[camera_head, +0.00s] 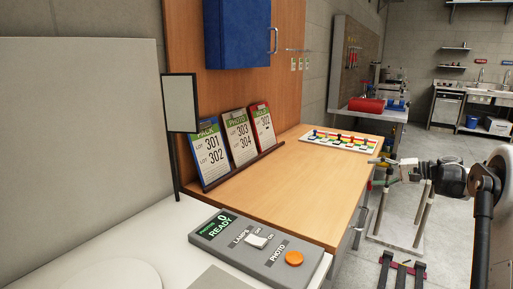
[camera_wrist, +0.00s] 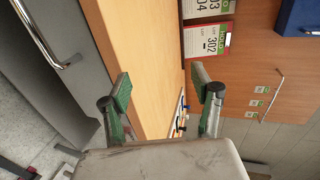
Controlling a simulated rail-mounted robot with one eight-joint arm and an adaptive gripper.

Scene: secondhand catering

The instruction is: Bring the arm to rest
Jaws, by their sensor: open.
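My arm (camera_head: 450,178) reaches in from the right edge of the head view, beyond the right edge of the wooden bench. My gripper (camera_head: 382,168) is at its left end, small and partly unclear there, beside the bench's far right corner. In the wrist view my gripper (camera_wrist: 164,92) shows two green-padded fingers spread wide apart, with nothing between them. The wooden bench top (camera_wrist: 135,45) shows behind the fingers, and a metal drawer handle (camera_wrist: 68,62) shows at left.
The wooden bench (camera_head: 295,195) holds lot cards (camera_head: 240,137) on a ledge and a white rack (camera_head: 340,141) with coloured pieces. A grey control box (camera_head: 255,248) with an orange button stands in front. A blue cabinet (camera_head: 237,35) hangs above. Bench top is clear mid-right.

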